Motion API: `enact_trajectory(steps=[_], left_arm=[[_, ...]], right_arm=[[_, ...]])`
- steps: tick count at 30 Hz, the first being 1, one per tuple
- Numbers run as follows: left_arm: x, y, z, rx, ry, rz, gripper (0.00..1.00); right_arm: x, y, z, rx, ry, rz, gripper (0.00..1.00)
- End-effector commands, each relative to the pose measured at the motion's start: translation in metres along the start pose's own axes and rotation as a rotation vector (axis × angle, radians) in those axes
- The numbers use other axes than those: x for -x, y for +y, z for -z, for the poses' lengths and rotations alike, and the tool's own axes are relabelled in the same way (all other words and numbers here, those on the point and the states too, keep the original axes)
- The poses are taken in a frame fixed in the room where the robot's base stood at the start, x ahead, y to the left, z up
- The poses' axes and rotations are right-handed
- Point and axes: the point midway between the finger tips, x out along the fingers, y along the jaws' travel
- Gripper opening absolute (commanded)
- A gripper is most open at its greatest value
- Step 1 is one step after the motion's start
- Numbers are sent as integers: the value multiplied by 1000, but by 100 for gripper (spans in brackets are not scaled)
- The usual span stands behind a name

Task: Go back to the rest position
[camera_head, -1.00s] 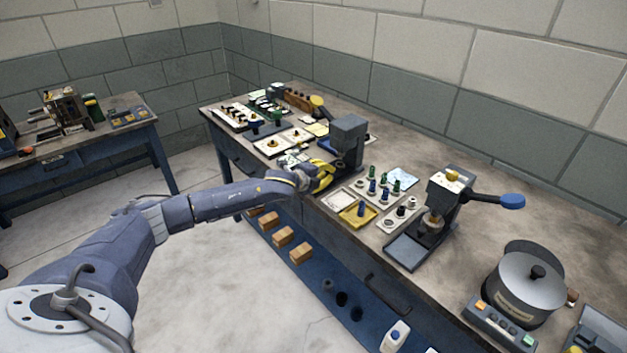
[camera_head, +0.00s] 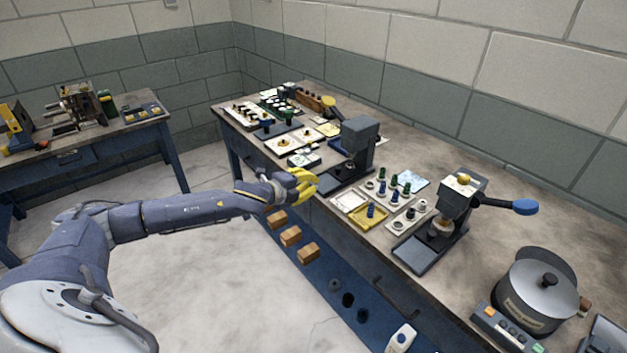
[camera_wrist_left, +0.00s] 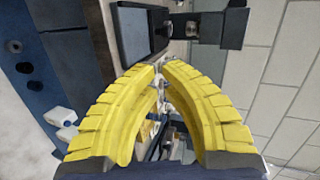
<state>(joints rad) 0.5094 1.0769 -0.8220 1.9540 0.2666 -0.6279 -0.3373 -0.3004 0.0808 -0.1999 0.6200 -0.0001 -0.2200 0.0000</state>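My left gripper (camera_head: 314,183) has yellow curved fingers and hangs at the bench's front edge, left of and in front of the nearer-left grey press (camera_head: 360,140). In the left wrist view its fingers (camera_wrist_left: 160,66) arch inward and their tips come together with almost no gap. No held object shows between them; small bench items show behind the arch. My right gripper is in neither view.
The workbench (camera_head: 420,150) carries trays of small parts, a second press (camera_head: 455,200) with a blue-knobbed lever and a round metal pot (camera_head: 537,290). Wooden blocks (camera_head: 290,236) sit on the blue shelf below. Open floor (camera_head: 210,285) lies left of the bench.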

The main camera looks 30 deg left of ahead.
Motion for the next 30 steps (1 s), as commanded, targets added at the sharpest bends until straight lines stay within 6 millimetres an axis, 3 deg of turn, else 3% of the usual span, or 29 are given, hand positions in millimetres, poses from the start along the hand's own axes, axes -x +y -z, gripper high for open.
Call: enact_trajectory(steps=[5,8,17,24,30], left_arm=[[4,3,4,4,3,-2,0],[4,13,20,22,10,-7,0],[19,81,113,200,-8,-43,0],[61,135,154,396,-128,-90,0],[114,183,160,564,-301,-149,0]], right_arm=[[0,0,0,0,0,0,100],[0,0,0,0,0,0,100],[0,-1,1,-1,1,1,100],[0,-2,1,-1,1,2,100],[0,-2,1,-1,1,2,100]])
